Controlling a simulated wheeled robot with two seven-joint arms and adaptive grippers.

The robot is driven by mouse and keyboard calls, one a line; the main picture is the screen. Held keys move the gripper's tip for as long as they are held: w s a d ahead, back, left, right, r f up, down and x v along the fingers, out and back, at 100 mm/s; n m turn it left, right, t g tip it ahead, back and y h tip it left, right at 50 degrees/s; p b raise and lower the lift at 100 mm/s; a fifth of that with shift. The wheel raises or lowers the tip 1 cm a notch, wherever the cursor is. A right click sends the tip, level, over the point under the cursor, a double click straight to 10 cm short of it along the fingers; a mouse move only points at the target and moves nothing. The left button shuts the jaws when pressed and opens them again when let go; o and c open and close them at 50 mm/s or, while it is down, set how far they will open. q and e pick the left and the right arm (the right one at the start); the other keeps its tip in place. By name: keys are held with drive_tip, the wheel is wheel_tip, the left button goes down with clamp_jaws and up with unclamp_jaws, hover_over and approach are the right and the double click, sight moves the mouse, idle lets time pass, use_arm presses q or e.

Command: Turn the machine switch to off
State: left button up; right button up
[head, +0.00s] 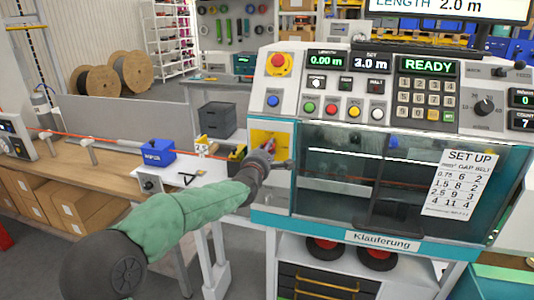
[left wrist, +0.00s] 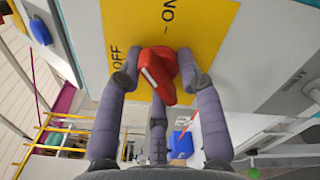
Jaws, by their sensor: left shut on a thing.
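The red switch knob (left wrist: 160,72) sits on a yellow plate (left wrist: 205,35) in the left wrist view. The plate carries the words OFF, left of the knob, and ON, above it. The knob has a white stripe along its handle, which slants down to the right. My left gripper (left wrist: 163,82) is shut on the knob, with fingers on both sides of it. In the head view the yellow plate (head: 258,134) is at the machine's left front, and my left gripper (head: 268,157) is against it, hiding most of the knob. My right gripper is in neither view.
The machine's control panel (head: 394,97) is above and right of the switch; its display (head: 428,66) reads READY. A clear cover (head: 360,165) lies to the right. A bench with a blue box (head: 158,155) and a red cable (head: 105,140) is on the left.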

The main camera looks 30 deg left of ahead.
use_arm(q)
drive_tip(key=shift+f+n+b, duration=0.15)
drive_tip(key=shift+n+b, duration=0.95)
drive_tip(key=shift+b, duration=0.25)
drive_tip(key=n, duration=0.7)
drive_tip(key=shift+n, duration=0.3)
drive_tip(key=o, duration=0.8)
drive_tip(key=shift+o, duration=0.2)
drive_tip(key=v, duration=0.8)
drive_tip(key=shift+a, duration=0.1)
